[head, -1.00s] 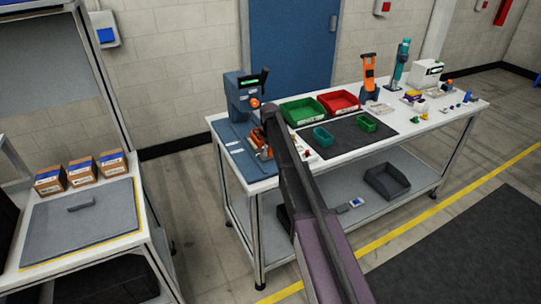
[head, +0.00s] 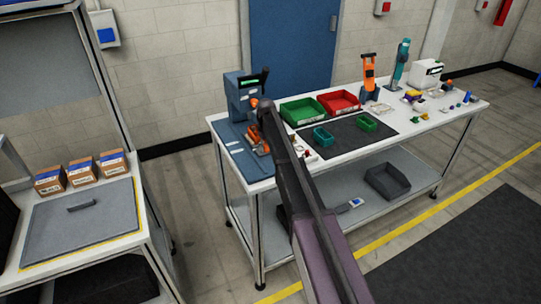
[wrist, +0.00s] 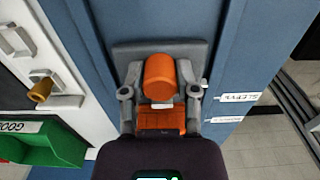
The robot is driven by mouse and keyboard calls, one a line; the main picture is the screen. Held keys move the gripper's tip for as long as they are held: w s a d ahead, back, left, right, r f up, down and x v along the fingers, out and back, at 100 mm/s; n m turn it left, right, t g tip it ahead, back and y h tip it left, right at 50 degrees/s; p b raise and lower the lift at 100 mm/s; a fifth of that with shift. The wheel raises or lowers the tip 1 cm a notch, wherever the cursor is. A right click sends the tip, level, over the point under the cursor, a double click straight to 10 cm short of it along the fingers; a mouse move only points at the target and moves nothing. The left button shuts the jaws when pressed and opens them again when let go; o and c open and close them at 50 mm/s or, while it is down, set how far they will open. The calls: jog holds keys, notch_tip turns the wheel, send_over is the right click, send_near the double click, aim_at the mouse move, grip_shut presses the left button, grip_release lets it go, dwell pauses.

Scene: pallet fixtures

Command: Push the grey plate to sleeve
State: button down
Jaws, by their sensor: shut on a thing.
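The grey plate (wrist: 122,56) lies on a blue panel (wrist: 95,20) in the wrist view, just beyond my fingertips. An upright orange round piece and an orange block (wrist: 160,121) stand in front of its middle and hide part of it. My gripper (wrist: 160,80) has its grey fingers on either side of the orange piece and is shut on it. A white label reading SLEEVE (wrist: 238,97) is on the panel to the right of the plate. In the head view my gripper reaches the blue base at the bench's left end; the plate cannot be made out there.
A blue press-like device (head: 240,92) stands behind the blue base. Green (head: 302,111) and red (head: 339,103) bins and a dark mat (head: 345,138) lie to the right. A white label (wrist: 228,119) is below SLEEVE. A side table (head: 80,225) stands at left.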

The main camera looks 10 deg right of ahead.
jog(key=shift+w+a, duration=0.2)
jog(key=shift+w, duration=0.45)
jog(key=shift+w+a, duration=0.25)
jog(key=shift+w, duration=0.35)
jog(key=shift+w+a, duration=0.2)
jog(key=shift+w, duration=0.45)
jog(key=shift+c, duration=2.2)
grip_release()
jog(key=shift+f, duration=0.1)
jog(key=shift+r+p, duration=4.05)
